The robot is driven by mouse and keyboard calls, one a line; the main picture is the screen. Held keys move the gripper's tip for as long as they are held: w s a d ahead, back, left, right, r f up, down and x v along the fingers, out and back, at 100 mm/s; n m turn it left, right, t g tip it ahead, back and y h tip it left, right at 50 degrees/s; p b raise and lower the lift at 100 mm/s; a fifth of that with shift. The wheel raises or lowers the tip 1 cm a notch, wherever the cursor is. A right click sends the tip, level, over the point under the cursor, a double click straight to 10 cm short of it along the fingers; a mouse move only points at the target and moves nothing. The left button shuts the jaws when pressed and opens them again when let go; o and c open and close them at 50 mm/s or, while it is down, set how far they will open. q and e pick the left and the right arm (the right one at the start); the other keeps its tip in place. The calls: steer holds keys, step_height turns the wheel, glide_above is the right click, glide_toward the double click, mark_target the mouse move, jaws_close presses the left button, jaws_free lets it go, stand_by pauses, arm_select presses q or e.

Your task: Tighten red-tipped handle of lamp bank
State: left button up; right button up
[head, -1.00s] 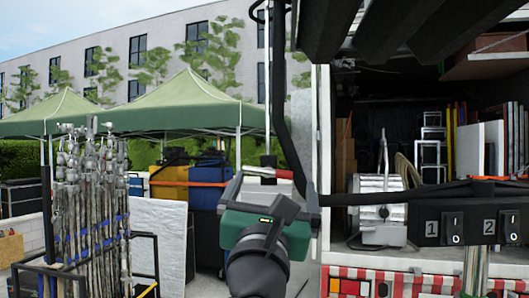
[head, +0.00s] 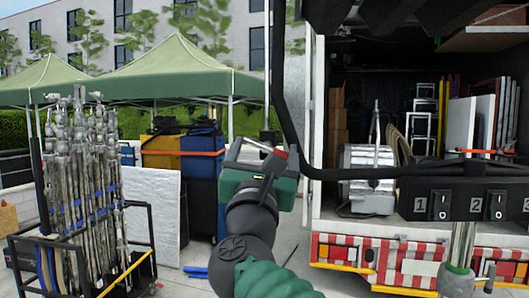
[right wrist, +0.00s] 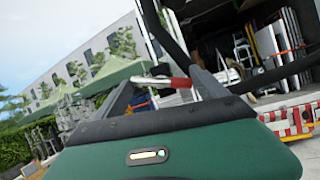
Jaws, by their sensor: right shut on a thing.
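The red-tipped handle (head: 281,153) is small, with a silver shaft and a red end. It sits beside the curved black tube of the lamp bank (head: 281,95), and its red end points right and slightly down in the head view. My right gripper (head: 264,152), with a green body, is shut on the handle. In the right wrist view the handle (right wrist: 181,82) lies across between the fingertips (right wrist: 168,80). The lamp bank's dark underside fills the top right of the head view. Where the handle joins the lamp bank is unclear. My left gripper is not in view.
A black switch box (head: 465,198) marked 1 and 2 hangs at the right. Behind it is an open truck (head: 335,225) holding a silver lamp (head: 367,178). A cart of metal stands (head: 80,200) is at the left. Green tents (head: 180,83) stand behind.

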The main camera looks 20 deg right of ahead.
steer(key=shift+c, duration=0.2)
steer(key=shift+m, duration=0.4)
steer(key=shift+f+m+h, duration=0.1)
steer(key=shift+m+h, duration=0.2)
steer(key=m+g+h, duration=0.1)
steer(key=m, duration=0.2)
steer(key=shift+a+b, duration=0.15)
steer(key=shift+b, duration=0.2)
steer(key=m, duration=0.2)
steer(key=m+g+h, duration=0.1)
steer(key=shift+w+m+g+h, duration=0.1)
steer(key=shift+m+g+h, duration=0.2)
steer(key=shift+m, duration=0.1)
steer(key=m+g+p, duration=0.1)
steer(key=m, duration=0.3)
steer(key=m+g+p, duration=0.1)
steer(key=m, duration=0.1)
steer(key=shift+a+r+m+g+h+p, duration=0.1)
steer(key=shift+r+m+g+h+p, duration=0.2)
steer(key=shift+h+p, duration=0.1)
steer(key=m+g+p, duration=0.1)
steer(key=m, duration=0.1)
steer(key=shift+m, duration=0.4)
steer(key=shift+f+m+g+p, duration=0.1)
steer(key=shift+m+g+p, duration=0.3)
steer(key=shift+m, duration=0.2)
